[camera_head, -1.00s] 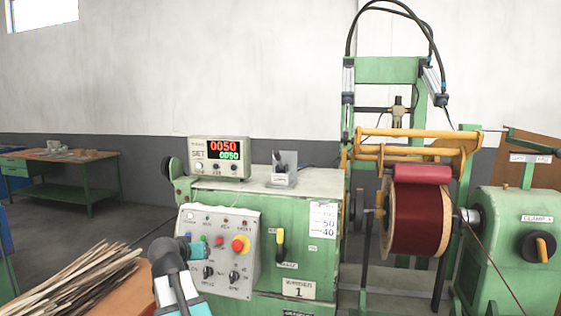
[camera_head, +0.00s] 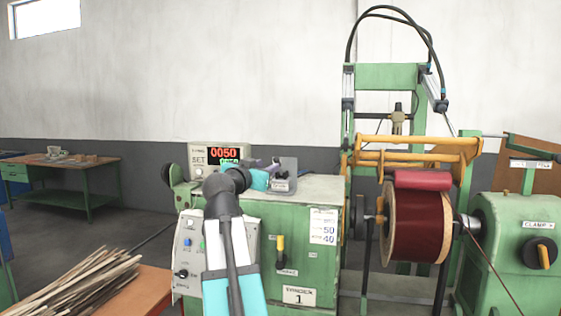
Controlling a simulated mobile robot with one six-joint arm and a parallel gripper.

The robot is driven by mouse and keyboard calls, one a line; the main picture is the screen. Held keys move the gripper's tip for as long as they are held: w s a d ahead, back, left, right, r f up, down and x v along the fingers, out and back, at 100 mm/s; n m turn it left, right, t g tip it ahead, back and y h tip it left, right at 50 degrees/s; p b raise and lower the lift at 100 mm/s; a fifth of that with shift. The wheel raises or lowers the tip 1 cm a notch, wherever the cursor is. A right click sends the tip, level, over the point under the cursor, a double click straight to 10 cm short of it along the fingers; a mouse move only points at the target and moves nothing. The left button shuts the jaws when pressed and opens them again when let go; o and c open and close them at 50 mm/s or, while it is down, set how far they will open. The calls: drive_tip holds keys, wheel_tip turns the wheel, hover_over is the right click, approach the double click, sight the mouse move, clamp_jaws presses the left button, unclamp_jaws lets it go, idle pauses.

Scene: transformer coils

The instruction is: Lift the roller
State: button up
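The red roller (camera_head: 423,180) lies against the top of the dark red wound coil (camera_head: 416,222), below the yellow frame bars (camera_head: 415,150). A small grey control box (camera_head: 290,167) with a dark lever stands on top of the green winder cabinet (camera_head: 315,187). My arm rises from the bottom and bends towards this box. My gripper (camera_head: 272,169) is at the box, close to the lever. It is small and partly hidden by my arm, so I cannot tell whether it touches the lever or how its fingers stand.
A yellow-handled lever (camera_head: 280,248) is on the cabinet front. A bundle of wooden strips (camera_head: 85,283) lies at lower left. A green clamp unit (camera_head: 515,240) stands right of the coil.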

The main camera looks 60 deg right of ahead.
drive_tip(key=shift+d, duration=0.1)
drive_tip(key=w+d+p, duration=0.2)
drive_tip(key=d, duration=1.1)
drive_tip(key=shift+w+d, duration=0.2)
idle(0.3)
